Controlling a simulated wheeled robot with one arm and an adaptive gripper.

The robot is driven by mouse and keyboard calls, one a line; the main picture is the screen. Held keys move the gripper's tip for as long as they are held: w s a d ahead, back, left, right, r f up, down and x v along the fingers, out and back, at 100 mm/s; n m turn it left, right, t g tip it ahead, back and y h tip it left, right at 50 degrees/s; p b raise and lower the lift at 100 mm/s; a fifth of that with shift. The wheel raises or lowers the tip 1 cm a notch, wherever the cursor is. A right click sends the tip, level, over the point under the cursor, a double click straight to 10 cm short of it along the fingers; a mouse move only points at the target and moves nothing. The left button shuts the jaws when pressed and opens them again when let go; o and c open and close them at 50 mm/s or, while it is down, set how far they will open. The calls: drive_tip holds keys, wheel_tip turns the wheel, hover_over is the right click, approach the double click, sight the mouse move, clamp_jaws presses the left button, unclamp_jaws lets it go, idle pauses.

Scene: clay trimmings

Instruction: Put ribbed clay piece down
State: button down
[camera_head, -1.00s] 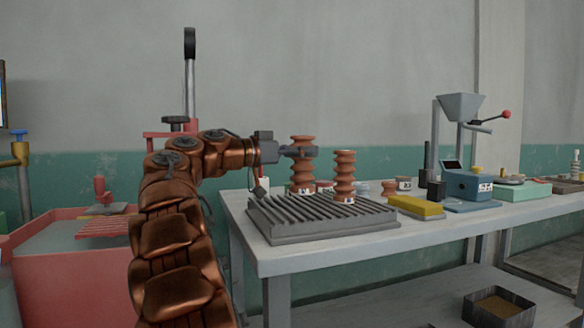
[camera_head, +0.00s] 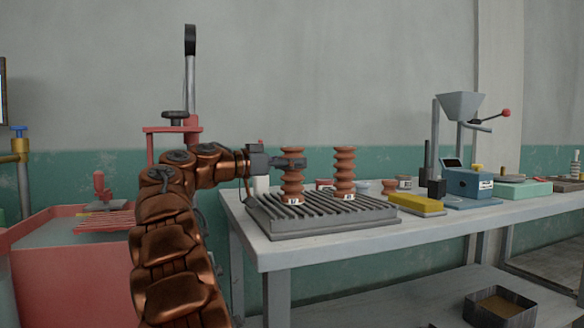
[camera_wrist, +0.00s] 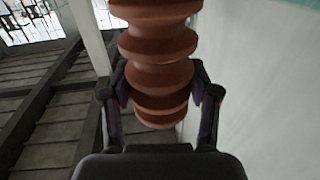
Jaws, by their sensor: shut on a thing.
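The ribbed clay piece (camera_head: 292,177) is a reddish-brown column with a small white label near its foot. My gripper (camera_head: 290,163) is shut on its middle from the left in the head view. The piece stands upright at the left part of the grey slatted rack (camera_head: 318,227), and its foot appears to be at the slats; whether it bears on them I cannot tell. In the wrist view the ribbed piece (camera_wrist: 155,60) lies between my two gripper fingers (camera_wrist: 160,100). A second, similar ribbed piece (camera_head: 344,172) stands upright on the rack to the right, apart from the held one.
The rack sits on a pale workbench (camera_head: 420,226). A yellow block (camera_head: 417,204), small jars (camera_head: 404,183) and a blue box (camera_head: 470,187) lie to the right. A red machine (camera_head: 75,260) stands at the left. Bare slats show around both pieces.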

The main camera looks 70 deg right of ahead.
drive_tip(key=shift+c, duration=1.3)
unclamp_jaws()
drive_tip(key=shift+r, duration=0.1)
drive_tip(key=p+v, duration=0.3)
drive_tip(key=v, duration=0.9)
